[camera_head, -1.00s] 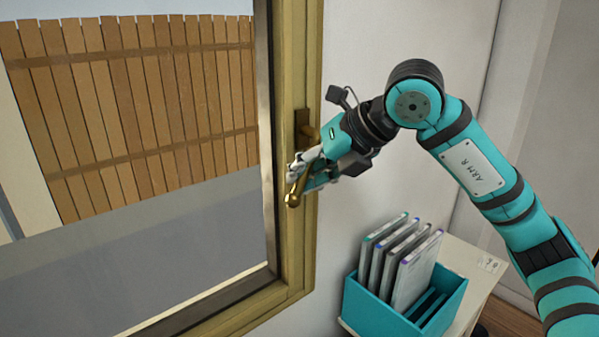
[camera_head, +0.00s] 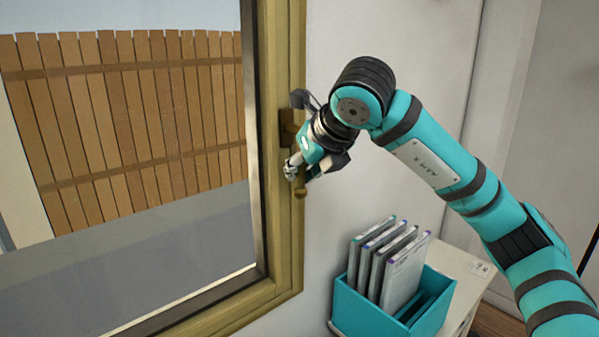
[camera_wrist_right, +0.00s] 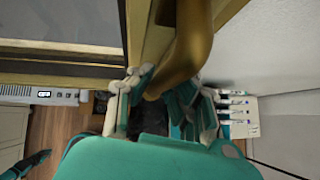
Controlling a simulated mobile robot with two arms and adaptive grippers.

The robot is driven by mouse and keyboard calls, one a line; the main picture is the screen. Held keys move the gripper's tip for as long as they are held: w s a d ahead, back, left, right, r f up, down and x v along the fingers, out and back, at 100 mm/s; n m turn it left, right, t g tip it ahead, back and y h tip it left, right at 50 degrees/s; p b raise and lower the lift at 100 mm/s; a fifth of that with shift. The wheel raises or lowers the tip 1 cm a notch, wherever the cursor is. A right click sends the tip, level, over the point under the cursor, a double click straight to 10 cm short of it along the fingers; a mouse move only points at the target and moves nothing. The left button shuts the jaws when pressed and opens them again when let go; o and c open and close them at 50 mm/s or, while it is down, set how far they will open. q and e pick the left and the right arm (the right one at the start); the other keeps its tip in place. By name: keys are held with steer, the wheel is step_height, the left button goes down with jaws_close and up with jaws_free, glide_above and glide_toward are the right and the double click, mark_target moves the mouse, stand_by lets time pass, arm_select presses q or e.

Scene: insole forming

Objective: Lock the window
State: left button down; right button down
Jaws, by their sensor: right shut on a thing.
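The window (camera_head: 268,230) has a brass-coloured frame around its glass and looks closed. Its handle shows as a small mounting plate (camera_head: 287,128) on the right upright of the frame and a rounded brass tip (camera_head: 300,192) hanging almost straight below. My right gripper (camera_head: 293,170) is shut on the handle, and its fingers hide the middle of the lever. In the right wrist view the brass handle (camera_wrist_right: 188,50) runs down between the two fingers of the gripper (camera_wrist_right: 165,98).
A teal file box (camera_head: 385,312) with several upright folders (camera_head: 402,275) stands on a small white cabinet (camera_head: 462,268) below my right arm. The white wall (camera_head: 420,40) is right of the window. A wooden fence (camera_head: 130,110) is outside.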

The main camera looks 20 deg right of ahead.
steer(key=shift+d, duration=0.1)
steer(key=c, duration=1.2)
jaws_free()
steer(key=shift+d, duration=0.2)
steer(key=shift+c, duration=0.2)
steer(key=shift+s+a+r, duration=0.1)
steer(key=shift+a+r, duration=0.05)
steer(key=shift+r, duration=0.05)
steer(key=v, duration=1.1)
steer(key=shift+s, duration=0.15)
steer(key=shift+r, duration=0.1)
